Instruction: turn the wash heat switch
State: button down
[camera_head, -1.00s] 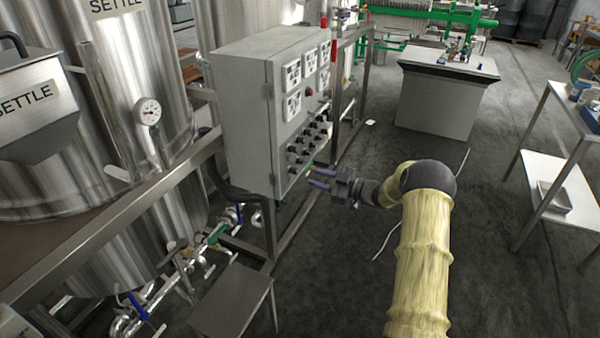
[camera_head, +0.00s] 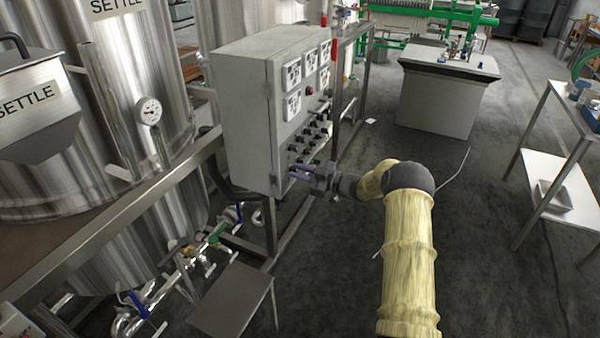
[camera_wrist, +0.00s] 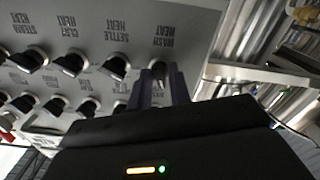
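The wash heat switch (camera_wrist: 160,72) is a black knob under an upside-down "WASH HEAT" label, at the right end of its row in the wrist view. My gripper (camera_wrist: 161,79) is open, with its two fingers reaching toward the panel, one on each side of this knob. I cannot tell whether either fingertip touches it. In the head view my gripper (camera_head: 300,173) is at the lower front of the grey control cabinet (camera_head: 245,115), and the wash heat switch is too small to make out there.
Neighbouring knobs sit close by, such as the settle heat knob (camera_wrist: 116,67). Steel tanks (camera_head: 145,112) and a frame rail (camera_head: 120,210) stand left of the cabinet. A low steel stand (camera_head: 232,298) is below.

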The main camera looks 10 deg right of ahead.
jog(key=shift+f+n+b, duration=0.1)
jog(key=shift+n+b, duration=0.2)
jog(key=shift+b, duration=0.2)
jog(key=shift+n+b, duration=3.7)
jog(key=shift+b, duration=0.9)
jog(key=c, duration=1.5)
grip_release()
jog(key=shift+d, duration=0.1)
